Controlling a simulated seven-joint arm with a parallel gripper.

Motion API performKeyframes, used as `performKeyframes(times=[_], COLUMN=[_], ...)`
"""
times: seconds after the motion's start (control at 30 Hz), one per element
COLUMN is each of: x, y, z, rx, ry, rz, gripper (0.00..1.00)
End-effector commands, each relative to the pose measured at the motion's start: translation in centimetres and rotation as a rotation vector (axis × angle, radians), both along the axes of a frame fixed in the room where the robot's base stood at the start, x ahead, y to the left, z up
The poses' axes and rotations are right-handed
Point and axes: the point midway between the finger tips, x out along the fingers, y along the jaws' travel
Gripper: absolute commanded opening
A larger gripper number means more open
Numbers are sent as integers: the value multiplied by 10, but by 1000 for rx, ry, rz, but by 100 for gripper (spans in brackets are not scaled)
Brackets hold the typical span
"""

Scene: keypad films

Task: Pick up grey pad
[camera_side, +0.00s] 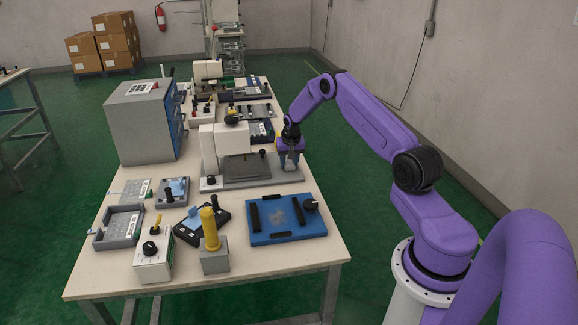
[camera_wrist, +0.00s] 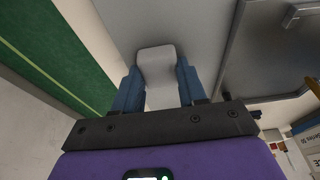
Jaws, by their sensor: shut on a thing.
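The grey pad (camera_wrist: 157,62) is a light grey, round-cornered piece between the two blue fingers of my gripper (camera_wrist: 158,90) in the wrist view. The fingers touch it on both sides, and my gripper is shut on it. The pad cannot be made out there. I cannot tell whether it rests on the table or is just above it.
The white press (camera_side: 210,150) and its grey base plate (camera_side: 262,172) stand just left of my gripper. A blue fixture board (camera_side: 285,228) with black blocks lies nearer the front. A yellow-handled tool (camera_side: 209,225) and a grey cabinet (camera_side: 140,125) stand farther left. The table's right edge is close.

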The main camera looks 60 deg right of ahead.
Motion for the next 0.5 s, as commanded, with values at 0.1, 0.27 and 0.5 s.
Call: performKeyframes(times=[0.1, 0.27, 0.5], x=[0, 0, 1], y=[0, 0, 0], z=[0, 5, 34], rx=[0, -1, -2], ry=[0, -1, -4], rz=[0, 0, 0], gripper=[13, 13, 13])
